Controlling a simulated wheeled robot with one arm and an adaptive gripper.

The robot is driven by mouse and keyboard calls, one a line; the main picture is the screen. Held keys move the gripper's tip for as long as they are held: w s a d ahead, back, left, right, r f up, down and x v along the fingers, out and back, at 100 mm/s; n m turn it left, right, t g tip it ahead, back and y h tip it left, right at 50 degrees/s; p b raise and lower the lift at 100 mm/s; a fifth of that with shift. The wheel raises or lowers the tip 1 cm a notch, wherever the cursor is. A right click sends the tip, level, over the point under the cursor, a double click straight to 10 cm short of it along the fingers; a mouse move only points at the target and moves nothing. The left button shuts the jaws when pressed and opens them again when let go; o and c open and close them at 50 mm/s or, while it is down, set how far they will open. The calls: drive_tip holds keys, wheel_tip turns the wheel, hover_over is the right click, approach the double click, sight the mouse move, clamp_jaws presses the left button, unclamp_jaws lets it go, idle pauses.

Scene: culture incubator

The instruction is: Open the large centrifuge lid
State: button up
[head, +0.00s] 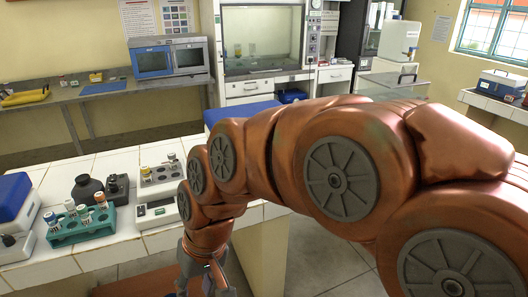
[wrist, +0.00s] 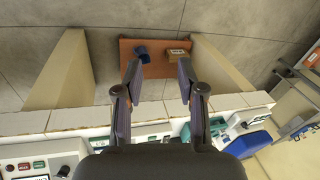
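My gripper (wrist: 160,75) is open and empty in the wrist view, its two fingers apart above the table's edge. It shows in the head view (head: 212,280) at bottom centre, pointing down and partly cut off. I cannot surely identify the large centrifuge. A white unit with a blue top (head: 12,195) stands on the tiled table at the left edge of the head view, partly out of frame. A blue-topped white unit also shows in the wrist view (wrist: 248,145), right of the gripper. No lid is seen raised. My arm hides much of the head view's right side.
The white tiled table (head: 110,250) holds a green tube rack (head: 75,228), a dark bottle (head: 87,189) and a white rack (head: 160,172). A low brown surface (wrist: 155,65) bears a blue item and a box. Grey floor (wrist: 50,40) shows around it.

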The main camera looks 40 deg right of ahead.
drive_tip(key=w+d+r+m+t+y+b, duration=0.1)
drive_tip(key=w+d+m+t+b, duration=0.35)
drive_tip(key=w, duration=0.65)
drive_tip(key=w+d+r+m+t+y+b, duration=0.1)
drive_tip(key=w+d+m+t+b, duration=0.25)
drive_tip(key=w+d, duration=0.45)
drive_tip(key=w+d+m+t+h+b, duration=0.2)
drive_tip(key=d+m+t+h+b, duration=0.55)
drive_tip(key=d, duration=2.65)
drive_tip(key=shift+w+d+f+m+g+h+b, duration=0.1)
drive_tip(key=shift+w+d+m+g+h, duration=0.25)
drive_tip(key=shift+w+m, duration=0.6)
drive_tip(key=shift+w+d+f+m+g+h+b, duration=0.15)
drive_tip(key=shift+w+d+m+g+h, duration=0.35)
drive_tip(key=shift+w, duration=0.75)
drive_tip(key=shift+w+d+f+m+g+h+b, duration=0.1)
drive_tip(key=shift+w+d+m+g+h, duration=0.15)
drive_tip(key=shift+w+m, duration=0.7)
drive_tip(key=shift+w, duration=0.15)
clamp_jaws()
